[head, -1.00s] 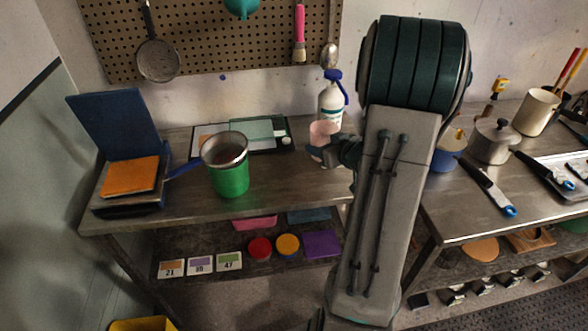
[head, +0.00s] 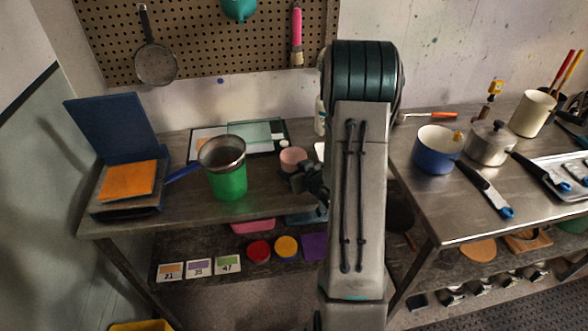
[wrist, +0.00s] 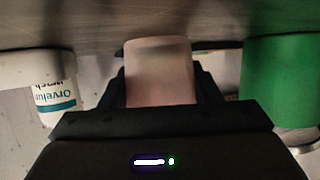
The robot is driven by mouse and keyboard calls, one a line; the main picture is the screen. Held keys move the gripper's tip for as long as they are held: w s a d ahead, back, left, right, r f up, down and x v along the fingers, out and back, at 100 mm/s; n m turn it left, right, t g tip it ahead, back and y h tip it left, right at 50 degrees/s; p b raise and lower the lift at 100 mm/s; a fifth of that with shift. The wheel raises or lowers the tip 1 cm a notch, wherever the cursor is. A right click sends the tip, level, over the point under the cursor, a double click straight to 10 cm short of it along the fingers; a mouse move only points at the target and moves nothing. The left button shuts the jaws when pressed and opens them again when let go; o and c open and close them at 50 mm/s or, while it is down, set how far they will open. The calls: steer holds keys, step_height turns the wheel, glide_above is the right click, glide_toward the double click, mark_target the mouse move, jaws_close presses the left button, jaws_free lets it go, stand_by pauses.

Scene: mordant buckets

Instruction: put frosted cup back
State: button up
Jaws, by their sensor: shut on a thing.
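The frosted cup (head: 293,159) is pale pink and translucent. In the head view it is above the left workbench, to the right of the green bucket. My gripper (head: 301,178) is shut on it and hides its lower part. In the wrist view the cup (wrist: 160,72) sits between the two dark fingers (wrist: 160,92). I cannot tell whether it touches the bench.
The green bucket (head: 228,182) with a strainer in it stands close left of the cup. A white bottle (head: 319,117) is behind, mostly hidden by my arm; its label shows in the wrist view (wrist: 52,98). A framed board (head: 205,140) lies behind.

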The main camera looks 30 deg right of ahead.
steer(key=shift+f+b, duration=0.25)
steer(key=shift+b, duration=0.1)
steer(key=o, duration=1.1)
steer(key=shift+r, duration=0.1)
steer(key=shift+r, duration=0.1)
